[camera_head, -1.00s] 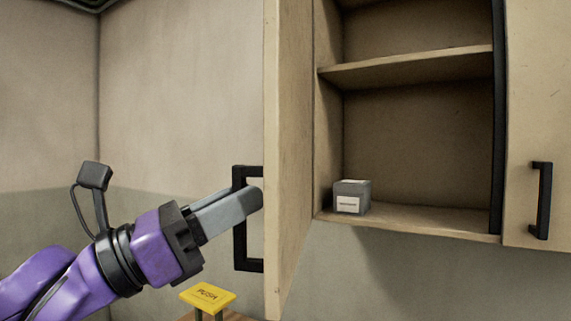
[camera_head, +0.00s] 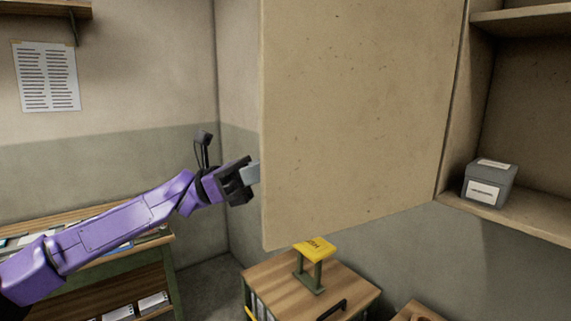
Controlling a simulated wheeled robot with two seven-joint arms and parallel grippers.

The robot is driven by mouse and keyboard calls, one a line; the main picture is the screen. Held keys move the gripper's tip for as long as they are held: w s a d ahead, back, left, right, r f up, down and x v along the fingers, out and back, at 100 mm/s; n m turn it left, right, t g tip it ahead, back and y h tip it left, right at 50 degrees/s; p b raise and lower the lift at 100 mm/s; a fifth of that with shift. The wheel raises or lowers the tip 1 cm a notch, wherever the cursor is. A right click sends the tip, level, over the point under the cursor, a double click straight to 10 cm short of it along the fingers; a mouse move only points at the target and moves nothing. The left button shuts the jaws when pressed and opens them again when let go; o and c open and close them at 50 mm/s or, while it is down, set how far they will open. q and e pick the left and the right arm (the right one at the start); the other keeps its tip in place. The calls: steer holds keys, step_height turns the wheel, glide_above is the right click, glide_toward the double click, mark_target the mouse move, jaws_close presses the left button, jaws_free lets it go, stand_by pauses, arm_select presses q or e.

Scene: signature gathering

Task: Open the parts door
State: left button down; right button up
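The parts door (camera_head: 355,120) is a light wooden cabinet door. It stands swung open to the left of the cabinet, its inner face toward me. My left gripper (camera_head: 253,173) is at the door's free edge, with its fingers partly behind the door. The handle is hidden on the far side, so I cannot see whether the fingers hold it. Inside the open cabinet, a small grey box (camera_head: 490,183) with white labels sits on the lower shelf (camera_head: 520,216). My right gripper is not in view.
Below the door is a wooden-topped cart (camera_head: 345,283) with a yellow sign (camera_head: 314,249) on a green stand. A shelf unit (camera_head: 120,285) with papers stands at the lower left. A printed sheet (camera_head: 47,76) hangs on the left wall.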

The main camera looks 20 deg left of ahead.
arm_select(q)
steer(key=shift+d, duration=0.1)
steer(key=c, duration=1.1)
jaws_free()
steer(key=shift+w+d, duration=0.25)
steer(key=shift+d, duration=0.3)
steer(key=shift+s+a, duration=0.15)
steer(key=shift+a, duration=0.2)
steer(key=b+v, duration=0.5)
steer(key=v, duration=0.5)
steer(key=shift+a, duration=0.15)
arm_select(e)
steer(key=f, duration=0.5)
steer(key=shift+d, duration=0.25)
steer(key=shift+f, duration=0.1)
arm_select(q)
steer(key=shift+a, duration=0.1)
